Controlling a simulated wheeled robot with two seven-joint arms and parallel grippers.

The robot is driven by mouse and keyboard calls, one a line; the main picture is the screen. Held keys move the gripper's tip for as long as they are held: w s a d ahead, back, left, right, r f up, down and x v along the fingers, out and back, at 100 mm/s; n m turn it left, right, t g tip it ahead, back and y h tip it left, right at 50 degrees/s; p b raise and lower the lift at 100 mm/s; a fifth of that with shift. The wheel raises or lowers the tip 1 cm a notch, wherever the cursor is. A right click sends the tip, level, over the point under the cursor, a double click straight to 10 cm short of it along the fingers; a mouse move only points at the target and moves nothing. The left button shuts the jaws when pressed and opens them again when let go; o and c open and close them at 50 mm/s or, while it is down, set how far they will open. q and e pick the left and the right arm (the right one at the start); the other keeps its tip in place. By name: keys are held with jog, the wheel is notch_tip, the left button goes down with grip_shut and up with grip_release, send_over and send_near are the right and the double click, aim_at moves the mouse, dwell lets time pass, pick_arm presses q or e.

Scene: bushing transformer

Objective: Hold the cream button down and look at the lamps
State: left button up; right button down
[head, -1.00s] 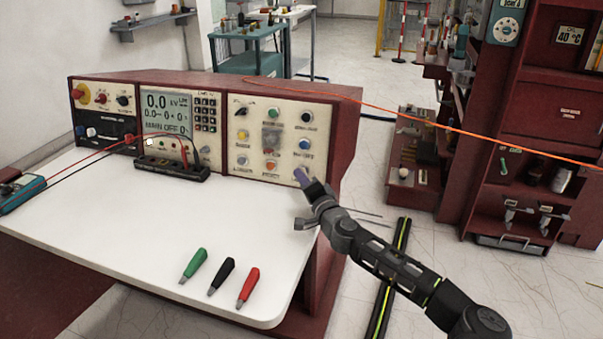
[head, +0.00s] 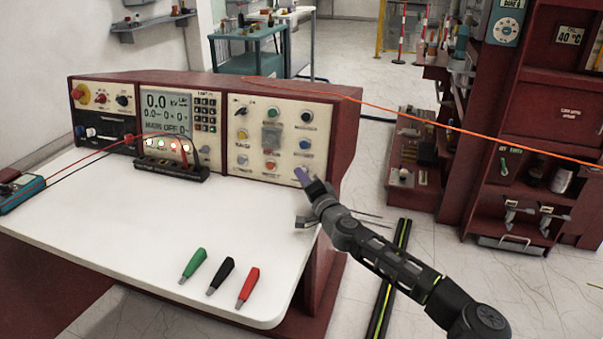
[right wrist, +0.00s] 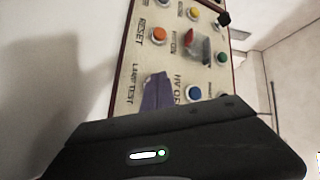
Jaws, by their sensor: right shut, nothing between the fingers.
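My right gripper (head: 303,176) is shut with nothing in its fingers. Its purplish fingertips meet the lower right corner of the cream control panel. In the right wrist view the fingertips (right wrist: 156,92) lie over the spot beside the "LAMP TEST" label. The cream button itself is hidden behind them, so I cannot see how far it is pressed. The row of small lamps (head: 165,144) below the grey display is lit, with white, green and red glows. The display (head: 166,113) reads 0.0 kV and "MAIN OFF". My left gripper is not in view.
An orange button (right wrist: 160,35) and a blue button (right wrist: 194,93) sit near the fingertips. A black terminal block with leads (head: 170,168) stands before the panel. Green, black and red plugs (head: 222,275) lie on the white tabletop (head: 120,220). The tabletop's middle is clear.

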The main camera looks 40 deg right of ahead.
jog(key=shift+s, duration=0.1)
dwell(0.8)
jog(key=shift+s+a+r, duration=0.2)
jog(key=shift+s+a, duration=0.2)
jog(key=shift+a, duration=0.2)
jog(key=shift+s+a+r+p, duration=0.25)
jog(key=shift+s+a, duration=0.2)
jog(key=shift+a, duration=0.25)
jog(key=shift+s+a+r+p, duration=0.1)
jog(key=shift+s+a+p, duration=0.15)
jog(key=shift+s+a, duration=0.35)
jog(key=shift+s+a+r+p, duration=0.25)
jog(key=shift+s+a, duration=0.1)
jog(key=shift+a, duration=0.4)
